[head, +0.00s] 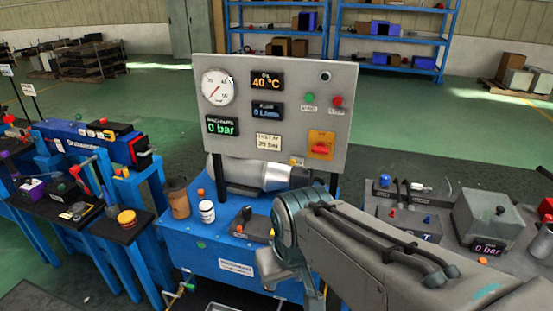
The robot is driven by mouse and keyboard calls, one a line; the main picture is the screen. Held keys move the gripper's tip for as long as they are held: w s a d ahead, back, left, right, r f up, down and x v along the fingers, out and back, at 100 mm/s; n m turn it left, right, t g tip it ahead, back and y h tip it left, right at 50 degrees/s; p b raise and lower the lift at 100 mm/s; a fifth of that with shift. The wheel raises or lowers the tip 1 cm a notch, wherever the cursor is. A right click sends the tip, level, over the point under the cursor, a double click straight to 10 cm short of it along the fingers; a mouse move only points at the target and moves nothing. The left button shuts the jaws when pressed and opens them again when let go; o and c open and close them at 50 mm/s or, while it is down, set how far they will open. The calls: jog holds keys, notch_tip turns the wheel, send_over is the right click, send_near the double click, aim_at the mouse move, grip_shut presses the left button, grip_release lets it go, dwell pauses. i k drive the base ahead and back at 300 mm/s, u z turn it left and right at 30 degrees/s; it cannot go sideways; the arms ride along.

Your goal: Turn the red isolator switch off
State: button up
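The red isolator switch (320,149) sits on a yellow-orange plate at the lower right of the grey control panel (225,145). Its red handle looks roughly horizontal, but it is too small to tell its position surely. My arm reaches in from the lower right and bends downward in front of the blue power unit, below the panel. Nothing of mine touches the switch. My gripper's fingers cannot be made out; the end of the arm is hidden or out of the frame.
The panel carries a round gauge (218,87), displays, a green button (310,98) and a red button (337,101). Jars and a motor (260,174) stand on the blue unit (205,240) below. Benches with equipment stand left and right. Green floor lies open behind.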

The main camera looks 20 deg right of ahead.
aim_at(320, 147)
jog(key=u, duration=0.75)
jog(key=k, duration=1.05)
jog(key=u, duration=0.9)
jog(key=i, duration=0.85)
jog(key=z, duration=0.5)
jog(key=i, duration=1)
jog(key=z, duration=1.45)
jog(key=i, duration=0.45)
jog(key=z, duration=0.4)
